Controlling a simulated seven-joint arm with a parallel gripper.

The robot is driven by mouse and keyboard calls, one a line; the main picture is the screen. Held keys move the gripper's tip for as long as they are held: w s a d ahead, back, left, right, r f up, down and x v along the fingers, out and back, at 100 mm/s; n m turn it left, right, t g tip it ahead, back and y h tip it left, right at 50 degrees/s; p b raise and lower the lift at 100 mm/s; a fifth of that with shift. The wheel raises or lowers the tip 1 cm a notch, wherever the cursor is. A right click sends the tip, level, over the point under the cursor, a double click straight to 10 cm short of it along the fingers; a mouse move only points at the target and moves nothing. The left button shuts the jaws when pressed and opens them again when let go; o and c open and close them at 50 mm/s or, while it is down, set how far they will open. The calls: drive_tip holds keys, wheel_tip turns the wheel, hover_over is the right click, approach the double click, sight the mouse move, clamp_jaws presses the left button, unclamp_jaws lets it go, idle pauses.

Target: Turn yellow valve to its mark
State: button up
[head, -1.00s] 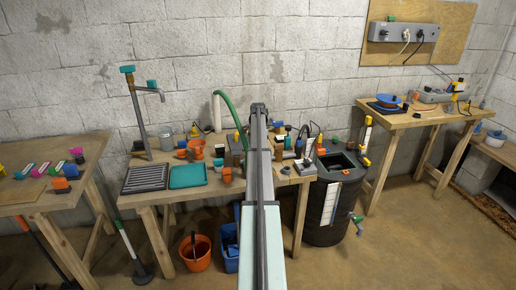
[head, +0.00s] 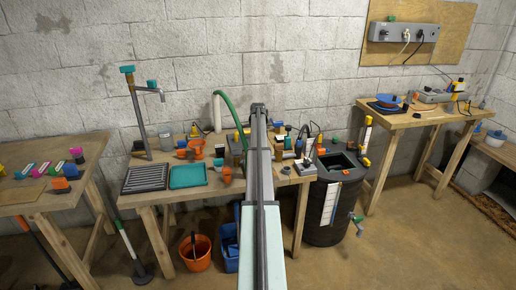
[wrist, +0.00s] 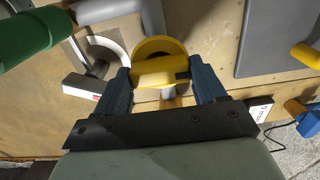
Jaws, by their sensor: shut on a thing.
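The yellow valve (wrist: 160,71) is in the upper middle of the wrist view, a round yellow body with a bar-like handle across it. My gripper (wrist: 160,82) has its two blue-grey fingers on either side of the yellow handle, shut on it. A dark patch shows at the right end of the handle. I cannot make out the valve's mark. In the head view my arm covers the middle of the workbench, and the valve and fingertips are hidden behind it.
A green cylinder and grey pipe (wrist: 95,10) lie close at upper left in the wrist view. A grey panel (wrist: 275,35) is at right. In the head view, a teal tray (head: 188,176) and a black barrel (head: 325,215) flank my arm.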

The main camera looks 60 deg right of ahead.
idle(0.4)
drive_tip(key=o, duration=1)
drive_tip(key=shift+o, duration=0.2)
wheel_tip(320, 180, up, 14)
drive_tip(key=shift+f, duration=0.1)
